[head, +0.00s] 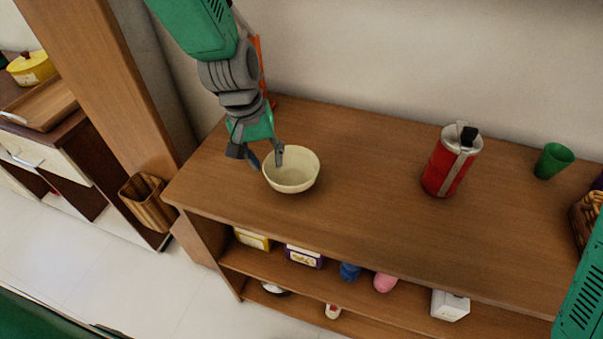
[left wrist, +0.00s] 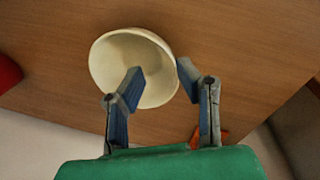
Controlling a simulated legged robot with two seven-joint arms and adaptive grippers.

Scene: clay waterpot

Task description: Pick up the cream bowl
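The cream bowl (head: 296,176) stands upright and looks empty on the wooden shelf unit's top, near its left end. My left gripper (head: 267,160) is at the bowl's left rim, pointing down. In the left wrist view, the bowl (left wrist: 108,62) lies ahead of the left gripper (left wrist: 160,78). One finger overlaps the bowl's inside and the other is just outside its rim. The fingers are apart, with the rim between them and no clear grip on it. My right gripper is out of view.
A red canister (head: 445,168) stands right of the bowl, with a green cup (head: 553,161) farther right. A wicker basket (head: 587,218) is at the right edge. The wooden top (head: 370,165) is clear between bowl and canister. The wall is close behind.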

